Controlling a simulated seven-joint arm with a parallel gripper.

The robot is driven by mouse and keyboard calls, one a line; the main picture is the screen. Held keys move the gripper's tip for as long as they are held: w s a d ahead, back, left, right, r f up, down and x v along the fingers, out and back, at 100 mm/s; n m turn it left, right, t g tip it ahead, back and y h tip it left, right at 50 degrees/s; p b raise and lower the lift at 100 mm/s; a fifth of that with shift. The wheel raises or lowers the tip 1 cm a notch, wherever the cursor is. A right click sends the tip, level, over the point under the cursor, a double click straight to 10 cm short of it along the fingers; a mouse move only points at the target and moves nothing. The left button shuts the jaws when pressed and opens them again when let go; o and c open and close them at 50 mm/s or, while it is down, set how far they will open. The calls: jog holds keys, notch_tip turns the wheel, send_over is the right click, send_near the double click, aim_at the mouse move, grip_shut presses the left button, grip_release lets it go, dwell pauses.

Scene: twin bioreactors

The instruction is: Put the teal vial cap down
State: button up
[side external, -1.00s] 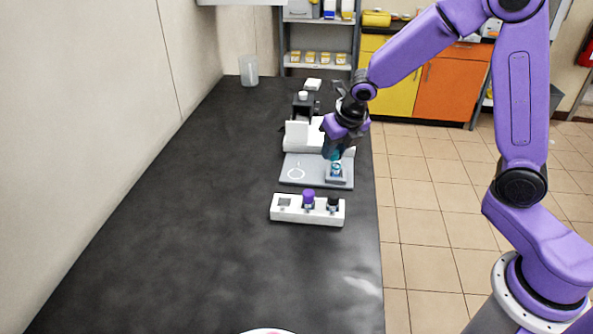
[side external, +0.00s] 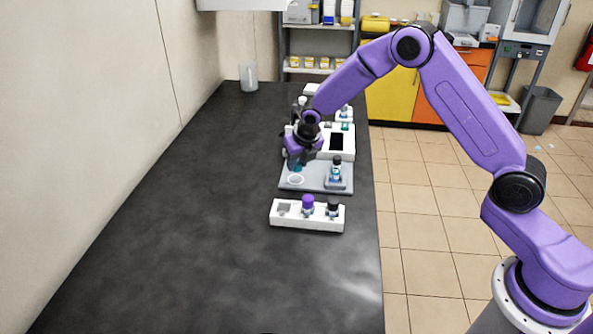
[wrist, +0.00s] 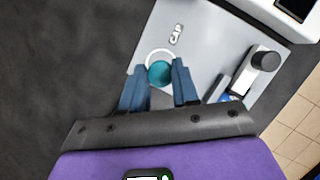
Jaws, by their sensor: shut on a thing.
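The teal vial cap (wrist: 159,73) is between the fingertips of my gripper (wrist: 158,84), which is shut on it. In the wrist view the cap overlaps a white ring (wrist: 152,53) marked "CAP" on the grey tray (wrist: 208,27). In the side view my gripper (side external: 297,163) holds the cap (side external: 297,168) just above or at the ring (side external: 295,180); whether it touches the tray is unclear. A vial with a dark top (side external: 336,171) stands in a holder at the right of the tray, and it also shows in the wrist view (wrist: 264,60).
A white rack (side external: 276,219) with a purple-capped vial (side external: 308,205) and a black-capped vial (side external: 332,209) stands in front of the tray. A white device (side external: 345,140) with a dark screen is behind it. The black bench to the left is clear.

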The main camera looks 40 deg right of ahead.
aim_at(298, 166)
jog(key=shift+w+f, duration=0.3)
jog(key=shift+f, duration=1.55)
jog(key=shift+f, duration=0.15)
jog(key=o, duration=1)
